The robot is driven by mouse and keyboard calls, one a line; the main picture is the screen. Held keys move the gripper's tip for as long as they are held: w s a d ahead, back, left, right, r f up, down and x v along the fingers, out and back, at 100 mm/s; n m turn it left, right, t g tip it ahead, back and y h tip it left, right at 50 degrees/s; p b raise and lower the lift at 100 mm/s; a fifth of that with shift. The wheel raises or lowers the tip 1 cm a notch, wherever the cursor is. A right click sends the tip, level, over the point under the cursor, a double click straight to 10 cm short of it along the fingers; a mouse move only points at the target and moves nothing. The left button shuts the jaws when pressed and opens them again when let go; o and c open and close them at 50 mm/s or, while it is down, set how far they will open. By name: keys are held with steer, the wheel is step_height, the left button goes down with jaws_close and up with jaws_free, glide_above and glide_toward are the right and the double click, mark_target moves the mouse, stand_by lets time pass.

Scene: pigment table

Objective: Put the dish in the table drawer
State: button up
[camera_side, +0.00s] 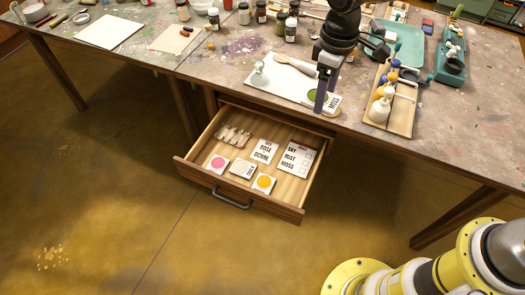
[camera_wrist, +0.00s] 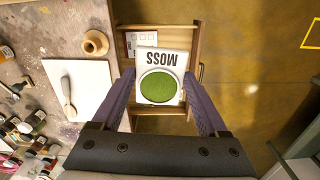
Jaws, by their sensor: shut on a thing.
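The dish (camera_wrist: 152,62) is a white tile with a round green well and the label MOSS. My gripper (camera_wrist: 160,76) is shut on it, one finger on each side, in the wrist view. In the side view, the dish (camera_side: 334,104) shows at my gripper (camera_side: 320,108), near the front edge of the table; its height is hard to judge there. The table drawer (camera_side: 240,201) is pulled open below. In the wrist view the drawer (camera_wrist: 194,45) lies behind the dish, which hides much of its inside.
The drawer holds pink and yellow dishes (camera_side: 217,163), another tile, label cards (camera_side: 298,157) and several small pale items at its left. Its front right floor looks bare.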

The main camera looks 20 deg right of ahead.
steer(key=n, duration=0.1)
glide_above(292, 189)
step_height(292, 189, down, 37)
steer(key=shift+f, duration=0.1)
steer(key=shift+f, duration=0.1)
steer(key=o, duration=1.2)
steer(key=shift+c, duration=0.2)
step_height(292, 189, up, 12)
